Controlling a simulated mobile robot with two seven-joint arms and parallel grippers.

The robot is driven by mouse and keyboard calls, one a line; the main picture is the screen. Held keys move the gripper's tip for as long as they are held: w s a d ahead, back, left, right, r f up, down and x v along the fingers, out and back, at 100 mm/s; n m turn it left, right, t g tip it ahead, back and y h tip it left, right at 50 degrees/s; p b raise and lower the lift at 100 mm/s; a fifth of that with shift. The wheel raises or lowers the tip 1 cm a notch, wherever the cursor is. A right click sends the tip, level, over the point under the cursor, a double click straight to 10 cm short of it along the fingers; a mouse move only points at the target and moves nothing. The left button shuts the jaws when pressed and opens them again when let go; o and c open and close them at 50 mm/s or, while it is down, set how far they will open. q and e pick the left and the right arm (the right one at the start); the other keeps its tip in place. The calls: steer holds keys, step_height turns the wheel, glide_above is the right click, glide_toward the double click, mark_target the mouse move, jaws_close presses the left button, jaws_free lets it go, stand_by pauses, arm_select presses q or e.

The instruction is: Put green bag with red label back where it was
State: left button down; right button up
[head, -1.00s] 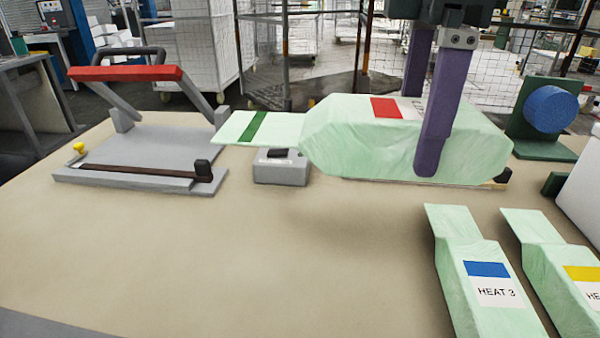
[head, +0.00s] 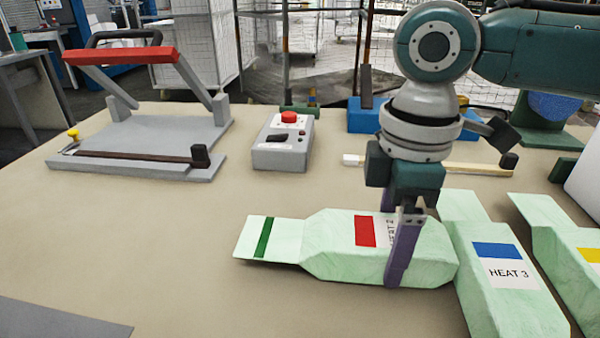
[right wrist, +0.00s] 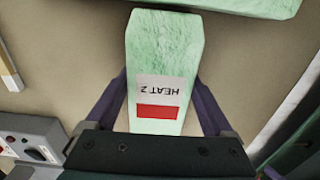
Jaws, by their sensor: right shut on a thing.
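The green bag with the red label (head: 332,235) lies low over the table, in front of the control box, with its flap and dark green stripe toward the left. Its label reads HEAT 2. My right gripper (head: 403,250) is shut on it from above, purple fingers on both long sides. In the right wrist view the bag (right wrist: 162,60) sits between the two fingers. Its right end is close beside the blue-label bag (head: 512,300); I cannot tell whether they touch or whether the bag rests on the table. My left gripper is not in view.
The blue-label HEAT 3 bag and a yellow-label bag (head: 570,240) lie at the right. A grey press with a red bar (head: 140,130) stands at the back left. A grey control box with a red button (head: 284,145) stands behind the bag.

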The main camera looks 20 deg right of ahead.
steer(key=o, duration=1.2)
steer(key=shift+f, duration=0.1)
steer(key=shift+o, duration=0.2)
step_height(320, 180, up, 12)
steer(key=p, duration=0.2)
steer(key=shift+r, duration=0.2)
